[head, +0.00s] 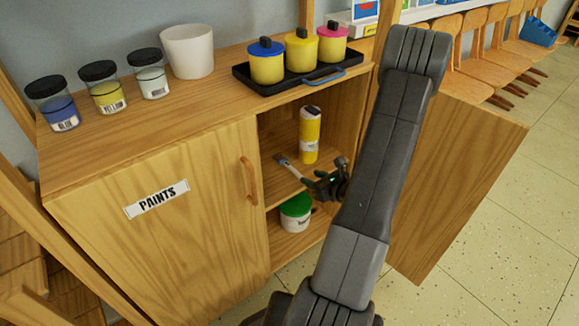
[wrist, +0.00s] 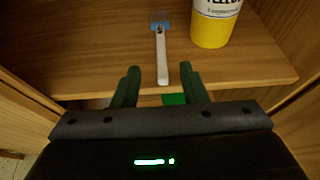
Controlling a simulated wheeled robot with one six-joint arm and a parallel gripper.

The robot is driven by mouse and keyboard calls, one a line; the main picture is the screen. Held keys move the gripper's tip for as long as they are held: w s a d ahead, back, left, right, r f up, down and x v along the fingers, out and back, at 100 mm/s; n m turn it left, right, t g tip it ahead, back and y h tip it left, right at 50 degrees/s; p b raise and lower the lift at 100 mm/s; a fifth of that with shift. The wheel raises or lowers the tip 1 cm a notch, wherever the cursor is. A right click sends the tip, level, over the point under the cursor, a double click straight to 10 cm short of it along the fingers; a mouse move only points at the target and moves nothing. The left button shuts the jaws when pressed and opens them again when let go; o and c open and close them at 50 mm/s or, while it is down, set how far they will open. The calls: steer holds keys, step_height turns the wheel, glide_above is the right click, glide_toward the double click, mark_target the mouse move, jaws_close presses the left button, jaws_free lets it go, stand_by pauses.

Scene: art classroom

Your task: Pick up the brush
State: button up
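The brush (wrist: 161,58) lies on the cabinet shelf (wrist: 100,58), its white handle pointing toward me and its blue end farther in. It also shows in the head view (head: 284,161), lying on the upper shelf inside the open cabinet. My gripper (wrist: 161,74) is open in the wrist view, its two dark green fingers apart at the shelf's front edge. The handle's near end appears between the fingers, with space on both sides. In the head view my gripper (head: 332,182) is at the cabinet opening, partly hidden by my arm.
A yellow bottle (head: 310,135) stands just right of the brush. A green-and-white tub (head: 296,212) is on the lower shelf. The cabinet's right door (head: 460,170) is open; the left door (head: 160,240), labelled PAINTS, is shut. Jars and a black tray (head: 290,88) stand on top.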

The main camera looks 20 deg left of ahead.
mark_target(294, 169)
steer(key=b+x, duration=0.2)
steer(key=x, duration=0.7)
steer(key=shift+w+f, duration=0.1)
steer(key=shift+w, duration=0.05)
jaws_close()
